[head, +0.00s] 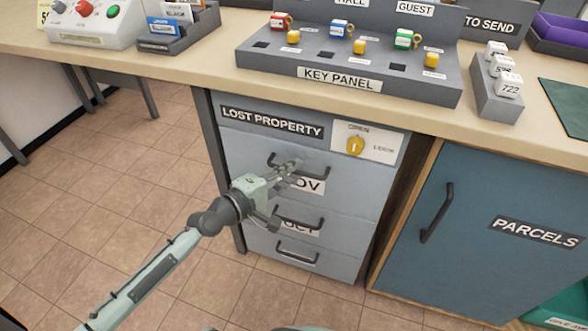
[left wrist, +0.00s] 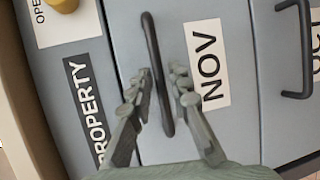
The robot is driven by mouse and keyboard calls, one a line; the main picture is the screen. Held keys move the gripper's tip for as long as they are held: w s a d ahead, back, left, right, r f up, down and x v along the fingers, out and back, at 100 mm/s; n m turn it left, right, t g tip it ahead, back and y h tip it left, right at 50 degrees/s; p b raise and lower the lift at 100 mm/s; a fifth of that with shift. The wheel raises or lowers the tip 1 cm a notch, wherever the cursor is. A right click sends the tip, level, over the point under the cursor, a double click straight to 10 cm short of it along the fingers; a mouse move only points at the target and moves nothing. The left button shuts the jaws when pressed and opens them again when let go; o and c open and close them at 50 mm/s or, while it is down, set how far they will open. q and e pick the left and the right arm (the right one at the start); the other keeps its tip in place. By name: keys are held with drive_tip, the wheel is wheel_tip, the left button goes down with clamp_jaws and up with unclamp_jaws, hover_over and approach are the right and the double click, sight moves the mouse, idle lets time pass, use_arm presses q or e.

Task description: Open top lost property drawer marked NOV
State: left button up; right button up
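The top drawer (head: 352,204) of the grey lost property unit carries a white NOV label (head: 312,187), which also shows in the left wrist view (left wrist: 208,65). Its front looks flush with the unit. Its dark bar handle (left wrist: 151,45) runs between the fingers of my left gripper (left wrist: 162,76), which are apart on either side of it. I cannot tell whether they touch it. In the head view my left gripper (head: 292,168) is in front of the drawer and hides part of the handle and label. My right gripper is not in view.
A yellow knob (head: 355,146) sits on a plate marked OPEN and LOCK above the drawer. Two more handled drawers lie below. A blue PARCELS door (head: 470,235) is at right. The counter above holds a key panel (head: 350,88). The tiled floor at left is clear.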

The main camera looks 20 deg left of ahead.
use_arm(q)
drive_tip(key=shift+w+d+f, duration=0.1)
drive_tip(key=shift+w+d, duration=0.05)
drive_tip(key=shift+w, duration=0.2)
clamp_jaws()
